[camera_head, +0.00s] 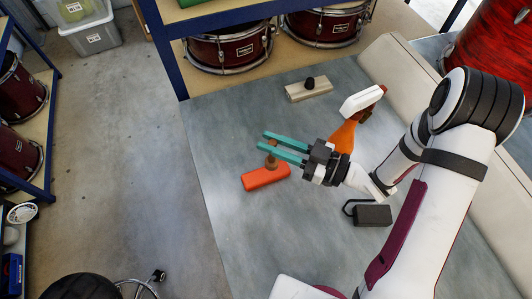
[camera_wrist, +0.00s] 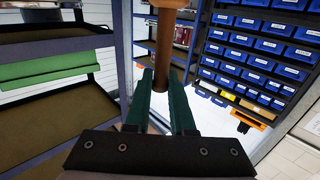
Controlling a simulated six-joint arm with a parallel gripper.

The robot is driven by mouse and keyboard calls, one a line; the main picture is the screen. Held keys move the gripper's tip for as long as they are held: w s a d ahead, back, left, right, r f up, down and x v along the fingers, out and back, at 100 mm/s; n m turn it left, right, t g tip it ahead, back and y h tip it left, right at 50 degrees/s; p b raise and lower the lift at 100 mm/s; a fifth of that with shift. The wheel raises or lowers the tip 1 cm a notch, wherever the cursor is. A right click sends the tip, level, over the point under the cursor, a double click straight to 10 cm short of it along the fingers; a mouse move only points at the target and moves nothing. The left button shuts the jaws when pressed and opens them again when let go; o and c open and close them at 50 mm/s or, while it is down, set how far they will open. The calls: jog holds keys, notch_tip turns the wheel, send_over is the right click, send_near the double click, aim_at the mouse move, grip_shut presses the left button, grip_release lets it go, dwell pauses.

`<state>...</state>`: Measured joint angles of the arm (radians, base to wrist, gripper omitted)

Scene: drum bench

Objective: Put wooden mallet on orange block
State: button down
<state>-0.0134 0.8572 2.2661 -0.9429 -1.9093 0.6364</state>
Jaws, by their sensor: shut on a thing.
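The wooden mallet (camera_wrist: 163,50) is a brown shaft standing upright between my gripper's fingers in the wrist view, its top cut off by the frame edge. In the head view only small brown parts of the mallet (camera_head: 271,161) show around the fingers. My gripper (camera_head: 266,141) has two teal fingers and is shut on the mallet. The orange block (camera_head: 266,179) lies on the grey bench just below the mallet in the head view. The mallet's lower end overlaps the block's top edge there; whether they touch I cannot tell.
A wooden block with a black knob (camera_head: 308,89) lies farther back. An orange spray bottle with a white head (camera_head: 343,136) stands behind my wrist. A black box with a handle (camera_head: 372,215) lies to the right. The bench (camera_head: 245,225) is bare in front of the orange block.

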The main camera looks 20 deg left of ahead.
aim_at(269, 160)
jog(key=f, duration=0.1)
jog(key=a+f, duration=0.1)
jog(key=f, duration=0.3)
jog(key=shift+s+a, duration=0.1)
jog(key=shift+a, duration=0.15)
jog(key=shift+f, duration=0.1)
jog(key=c, duration=0.8)
grip_release()
jog(key=shift+o, duration=0.2)
jog(key=shift+d+r, duration=0.2)
jog(key=shift+d, duration=0.15)
jog(key=d, duration=1.1)
jog(key=shift+d, duration=0.2)
